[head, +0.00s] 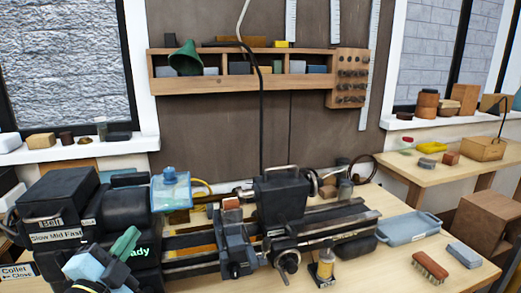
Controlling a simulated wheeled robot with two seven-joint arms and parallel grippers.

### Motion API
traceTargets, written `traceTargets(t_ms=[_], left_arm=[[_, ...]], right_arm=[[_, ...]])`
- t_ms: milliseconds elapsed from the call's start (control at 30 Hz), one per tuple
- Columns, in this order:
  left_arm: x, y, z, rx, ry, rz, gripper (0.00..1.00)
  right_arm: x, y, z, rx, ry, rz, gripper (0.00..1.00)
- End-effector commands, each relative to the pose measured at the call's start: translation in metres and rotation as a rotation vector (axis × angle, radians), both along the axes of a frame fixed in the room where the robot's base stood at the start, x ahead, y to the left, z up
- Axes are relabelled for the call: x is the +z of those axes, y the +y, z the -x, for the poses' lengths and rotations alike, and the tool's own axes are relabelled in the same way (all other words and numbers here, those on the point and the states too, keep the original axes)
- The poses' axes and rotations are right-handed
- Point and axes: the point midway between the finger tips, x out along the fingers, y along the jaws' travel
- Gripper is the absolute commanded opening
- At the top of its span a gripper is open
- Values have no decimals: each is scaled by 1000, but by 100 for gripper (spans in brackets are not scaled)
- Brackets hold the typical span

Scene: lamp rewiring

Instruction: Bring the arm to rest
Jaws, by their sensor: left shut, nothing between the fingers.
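My left gripper (125,241) shows at the bottom left, with light blue and green parts. It is shut and empty, in front of the dark machine housing of the lathe (130,212). It covers part of a lit label there that ends in "ady". I cannot tell whether it touches the housing. My right gripper is not in view.
The lathe fills the middle of the wooden bench (400,268). A blue-grey tray (408,229), a brush (430,266) and a grey block (464,255) lie at the right. A wooden shelf (180,83) hangs on the wall. The bench's front right is mostly clear.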

Motion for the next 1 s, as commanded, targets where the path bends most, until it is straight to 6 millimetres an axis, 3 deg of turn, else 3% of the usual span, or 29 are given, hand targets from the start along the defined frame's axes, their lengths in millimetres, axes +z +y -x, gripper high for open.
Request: traceTargets(t_ms=[33,100,200,300,500,700,1000], left_arm=[[-30,4,11,56,119,105,0],[-72,9,30,142,291,239,0],[-130,10,69,262,542,413,0],[-175,4,113,365,768,544,0],[-227,-15,193,514,1109,707,0],[-250,-37,266,627,1391,811,0],[-345,-38,250,643,1419,790,0]], right_arm=[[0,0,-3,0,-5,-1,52],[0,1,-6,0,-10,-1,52],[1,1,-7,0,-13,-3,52],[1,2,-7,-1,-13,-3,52],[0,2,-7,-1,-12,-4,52],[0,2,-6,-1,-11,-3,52],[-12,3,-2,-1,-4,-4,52]])
